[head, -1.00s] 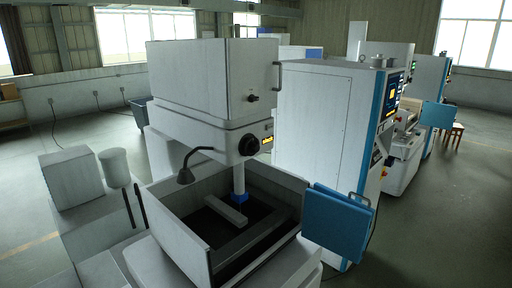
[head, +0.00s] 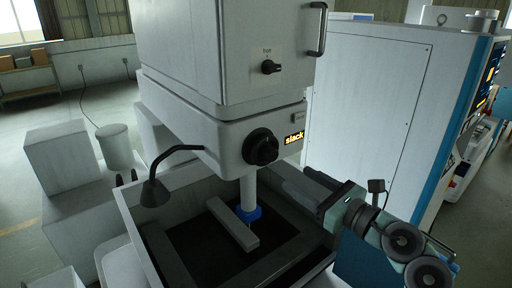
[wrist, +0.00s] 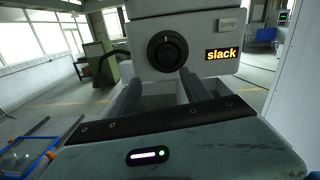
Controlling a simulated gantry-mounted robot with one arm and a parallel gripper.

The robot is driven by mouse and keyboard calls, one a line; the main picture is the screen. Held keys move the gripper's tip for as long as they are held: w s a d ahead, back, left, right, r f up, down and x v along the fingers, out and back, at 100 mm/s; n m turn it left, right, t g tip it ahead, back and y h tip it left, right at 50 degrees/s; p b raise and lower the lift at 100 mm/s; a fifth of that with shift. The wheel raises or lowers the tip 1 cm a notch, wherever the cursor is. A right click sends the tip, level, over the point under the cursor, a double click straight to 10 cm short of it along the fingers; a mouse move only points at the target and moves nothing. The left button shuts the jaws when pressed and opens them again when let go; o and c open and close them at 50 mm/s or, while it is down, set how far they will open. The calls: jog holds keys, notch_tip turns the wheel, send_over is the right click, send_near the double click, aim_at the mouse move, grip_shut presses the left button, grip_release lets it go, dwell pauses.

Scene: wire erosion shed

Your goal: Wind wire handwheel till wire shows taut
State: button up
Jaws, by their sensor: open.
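The black wire handwheel (head: 260,147) is on the front of the white machine head, and also shows in the wrist view (wrist: 167,50). Beside it the wire display (head: 294,138) reads "slack" in yellow letters, also clear in the wrist view (wrist: 221,54). My gripper (head: 292,185) is to the right of and below the handwheel in the head view, apart from it. In the wrist view its two dark fingers (wrist: 160,86) are spread, with nothing between them, and point toward the machine head just below the wheel.
The open work tank (head: 180,187) lies below the head, with a light bar (head: 234,225) beside the blue-tipped column (head: 250,212). A black gooseneck lamp (head: 153,190) stands at left. A small black knob (head: 270,67) sits higher up. A white cabinet (head: 375,100) stands at right.

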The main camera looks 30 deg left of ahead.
aim_at(274, 157)
jog(key=p+x, duration=0.1)
jog(key=x, duration=0.2)
jog(key=w+x, duration=0.1)
jog(key=x, duration=0.3)
jog(key=p+x, duration=0.1)
jog(key=x, duration=0.2)
jog(key=shift+w+d+r+p, duration=0.2)
jog(key=shift+w+r+p, duration=0.1)
jog(key=shift+w, duration=0.05)
jog(key=shift+w+a+f, duration=0.15)
jog(key=shift+w+a, duration=0.1)
jog(key=shift+a, duration=0.15)
grip_shut()
